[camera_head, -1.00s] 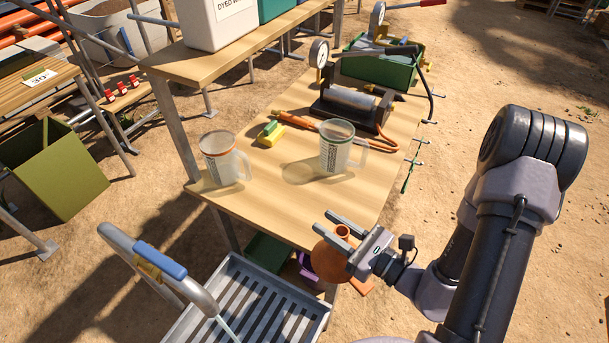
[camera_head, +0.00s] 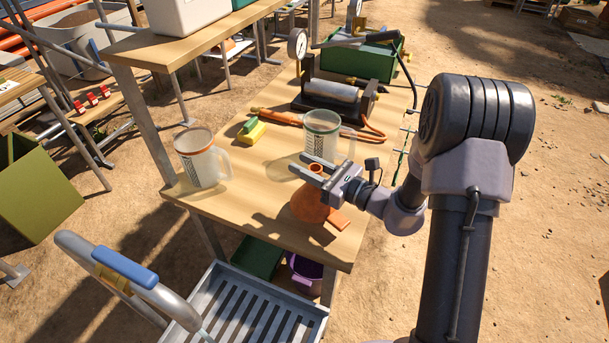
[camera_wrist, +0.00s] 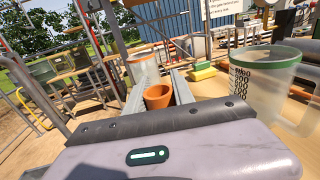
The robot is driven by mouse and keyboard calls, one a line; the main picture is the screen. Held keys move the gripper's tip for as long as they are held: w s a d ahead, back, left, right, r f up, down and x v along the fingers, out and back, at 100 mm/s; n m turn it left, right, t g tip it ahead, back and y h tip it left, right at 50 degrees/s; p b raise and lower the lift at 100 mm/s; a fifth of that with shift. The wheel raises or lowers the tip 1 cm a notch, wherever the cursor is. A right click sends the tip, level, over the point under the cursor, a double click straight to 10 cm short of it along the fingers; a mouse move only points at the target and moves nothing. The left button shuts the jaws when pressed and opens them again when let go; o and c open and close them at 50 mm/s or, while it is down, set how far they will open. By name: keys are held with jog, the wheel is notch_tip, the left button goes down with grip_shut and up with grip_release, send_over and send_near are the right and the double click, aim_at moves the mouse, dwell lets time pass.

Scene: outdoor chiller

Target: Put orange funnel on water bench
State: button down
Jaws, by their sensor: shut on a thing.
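The orange funnel (camera_head: 309,206) is in my gripper (camera_head: 313,170), with its spout between the two fingers and its wide cone below them. In the head view it shows over the front right part of the wooden water bench (camera_head: 250,215); I cannot tell whether its rim touches the top. In the wrist view the funnel's spout (camera_wrist: 158,96) stands between the fingers (camera_wrist: 157,88). The underside of the cone is hidden. A clear jug with a green rim (camera_head: 321,137) stands just behind the gripper.
A jug with an orange rim (camera_head: 201,158) stands at the bench's left. A yellow-green sponge (camera_head: 252,131), an orange-handled tool (camera_head: 281,117) and a hand pump (camera_head: 335,95) lie farther back. A grey slatted tray (camera_head: 250,308) is below the front edge.

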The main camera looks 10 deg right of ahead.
aim_at(305, 204)
jog(key=shift+w+f+b, duration=0.25)
jog(key=shift+f+b, duration=0.4)
jog(key=shift+f, duration=0.35)
jog(key=shift+w+f+b, duration=0.2)
jog(key=shift+f+b, duration=0.4)
jog(key=shift+f, duration=0.35)
jog(key=c, duration=1.1)
grip_release()
